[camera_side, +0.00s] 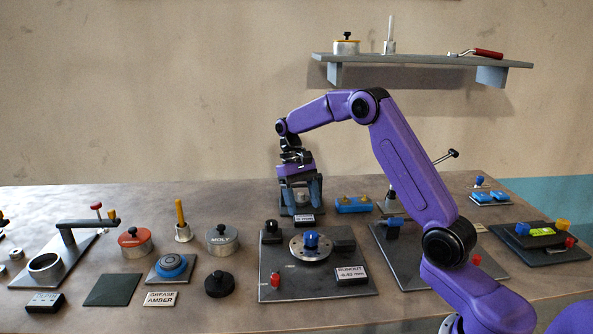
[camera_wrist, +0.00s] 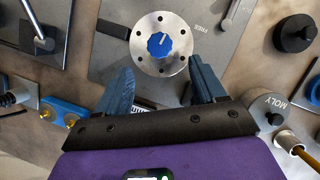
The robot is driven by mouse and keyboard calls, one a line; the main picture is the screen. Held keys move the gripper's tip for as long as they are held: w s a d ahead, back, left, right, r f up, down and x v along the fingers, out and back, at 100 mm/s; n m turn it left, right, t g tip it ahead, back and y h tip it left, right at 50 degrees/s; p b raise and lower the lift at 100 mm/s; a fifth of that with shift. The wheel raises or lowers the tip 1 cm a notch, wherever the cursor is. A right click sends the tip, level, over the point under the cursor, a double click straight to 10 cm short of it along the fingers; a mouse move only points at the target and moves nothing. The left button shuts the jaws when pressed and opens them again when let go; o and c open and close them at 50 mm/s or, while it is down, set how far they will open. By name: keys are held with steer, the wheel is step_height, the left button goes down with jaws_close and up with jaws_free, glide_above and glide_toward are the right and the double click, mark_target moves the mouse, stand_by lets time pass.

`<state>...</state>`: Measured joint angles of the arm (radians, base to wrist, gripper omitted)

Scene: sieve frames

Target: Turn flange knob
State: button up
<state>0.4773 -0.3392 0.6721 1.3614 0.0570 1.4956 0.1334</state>
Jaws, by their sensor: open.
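The flange knob is a blue knob (camera_side: 311,240) with a white pointer mark, at the centre of a round silver flange (camera_side: 297,252) with bolt holes. The flange lies on a dark grey plate (camera_side: 320,286). In the wrist view the knob (camera_wrist: 159,45) and flange (camera_wrist: 179,63) sit ahead of the fingertips, near the top middle. My gripper (camera_side: 302,204) has its two blue fingers apart and points down behind the knob's plate. In the wrist view my gripper (camera_wrist: 161,78) is open, with nothing held, and apart from the knob.
The plate also carries a RUNOUT display (camera_side: 351,275), a dark block (camera_side: 343,242), a black knob (camera_side: 271,231) and a red piece (camera_side: 275,280). A MOLY tin (camera_side: 222,240) stands to the left. A shelf (camera_side: 420,60) hangs above.

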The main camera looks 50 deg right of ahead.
steer(key=v, duration=0.9)
stand_by(0.4)
steer(key=s+a+n+t+h, duration=0.2)
steer(key=s+a+n, duration=0.6)
steer(key=s+a, duration=0.85)
steer(key=s+f+n+t, duration=0.1)
steer(key=s+f+n, duration=0.2)
steer(key=s, duration=0.7)
steer(key=s+f+n+t+y, duration=0.1)
steer(key=s+f+n, duration=0.2)
steer(key=s, duration=0.7)
steer(key=shift+f+n, duration=0.25)
steer(key=shift+n, duration=0.65)
